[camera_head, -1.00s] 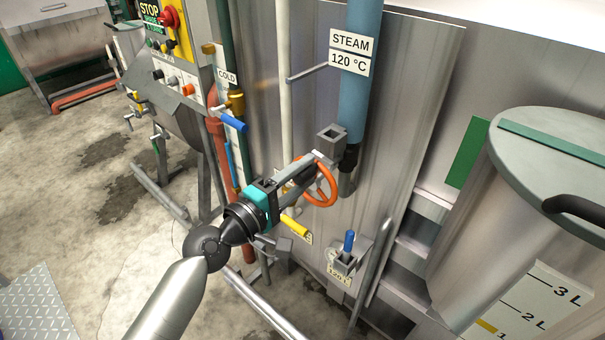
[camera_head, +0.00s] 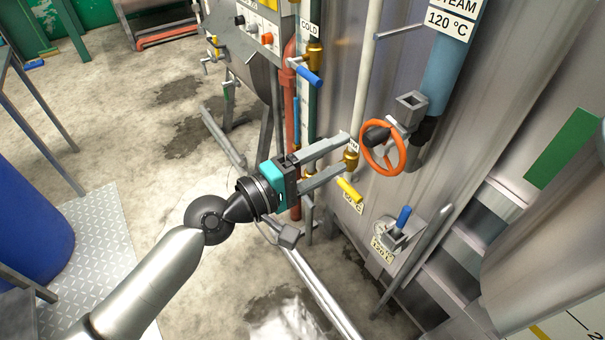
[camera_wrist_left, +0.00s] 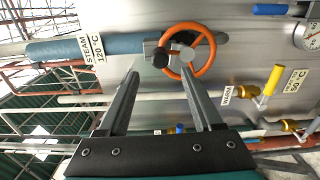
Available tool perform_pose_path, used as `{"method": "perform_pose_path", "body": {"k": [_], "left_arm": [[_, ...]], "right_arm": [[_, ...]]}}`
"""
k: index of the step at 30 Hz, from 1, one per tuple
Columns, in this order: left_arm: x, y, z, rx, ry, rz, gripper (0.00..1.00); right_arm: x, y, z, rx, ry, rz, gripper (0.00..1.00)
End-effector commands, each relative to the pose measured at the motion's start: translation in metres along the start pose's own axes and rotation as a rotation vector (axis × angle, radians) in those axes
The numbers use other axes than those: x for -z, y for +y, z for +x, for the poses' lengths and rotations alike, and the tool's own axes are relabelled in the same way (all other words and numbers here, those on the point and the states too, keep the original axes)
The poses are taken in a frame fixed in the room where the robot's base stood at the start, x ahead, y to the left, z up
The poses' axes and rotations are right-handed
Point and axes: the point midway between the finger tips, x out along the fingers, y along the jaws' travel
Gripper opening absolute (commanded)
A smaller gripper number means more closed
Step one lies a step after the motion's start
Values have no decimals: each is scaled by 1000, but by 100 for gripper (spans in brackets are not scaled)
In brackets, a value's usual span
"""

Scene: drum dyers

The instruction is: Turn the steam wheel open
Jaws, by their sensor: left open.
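The steam wheel is an orange handwheel (camera_head: 384,148) with a dark knob, mounted at the lower end of the blue steam pipe (camera_head: 450,62) labelled STEAM 120 °C. My left gripper (camera_head: 345,155) is open and empty, to the left of the wheel and apart from it in the head view. In the left wrist view the wheel (camera_wrist_left: 187,52) lies just beyond the fingertips (camera_wrist_left: 160,85), above and between them, with its knob at its left side. No finger touches the wheel. My right gripper is not in view.
A yellow-handled warm valve (camera_head: 349,190) sits just below my left fingers. A blue-handled cold valve (camera_head: 308,76) is up to the left, and another blue lever (camera_head: 404,216) is below the wheel. A blue drum (camera_head: 30,220) stands far left.

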Motion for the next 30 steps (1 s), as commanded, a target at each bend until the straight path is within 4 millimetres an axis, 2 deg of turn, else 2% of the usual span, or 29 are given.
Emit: {"method": "perform_pose_path", "body": {"k": [1, 6, 12, 30], "left_arm": [[0, -4, -12, 4, -1, 2, 67], [-1, -3, -39, 3, -1, 1, 67], [0, -2, -57, 1, 0, 0, 67], [0, 0, -62, 0, 0, 0, 67]], "right_arm": [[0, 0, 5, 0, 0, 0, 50], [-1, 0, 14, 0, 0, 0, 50], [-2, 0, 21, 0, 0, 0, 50], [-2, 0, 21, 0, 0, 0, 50]]}}
